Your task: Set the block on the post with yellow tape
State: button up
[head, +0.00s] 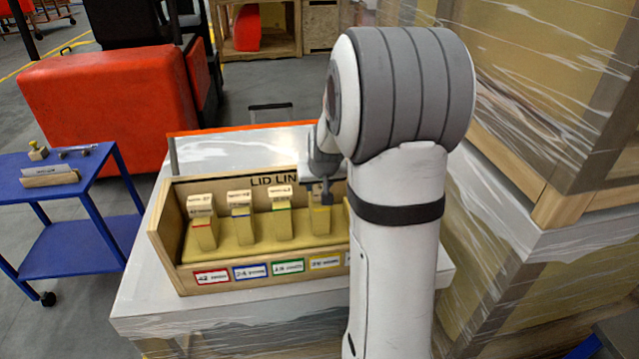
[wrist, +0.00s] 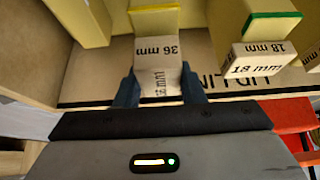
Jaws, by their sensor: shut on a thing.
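The block (wrist: 157,48), pale wood marked "36 mm", is between the two fingers of my gripper (wrist: 160,92) in the wrist view, and the gripper is shut on it. The post with yellow tape (wrist: 156,20) is directly beyond the block. The block lines up with the post's end and appears to meet it; whether its weight rests there I cannot tell. In the head view my gripper (head: 326,194) is over the yellow-taped post (head: 320,220), and my arm and fingers hide most of the block.
The wooden box (head: 172,270) holds more posts, with red (head: 204,236), blue (head: 241,230) and green tape (head: 282,222), each topped by a pale block. Colored labels line its front. The back board rises close behind my gripper. A wrapped stack (head: 540,240) stands at right.

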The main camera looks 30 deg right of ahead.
jog(key=shift+f+b, duration=0.5)
jog(key=shift+f, duration=0.05)
jog(key=o, duration=1)
jog(key=shift+o, duration=0.2)
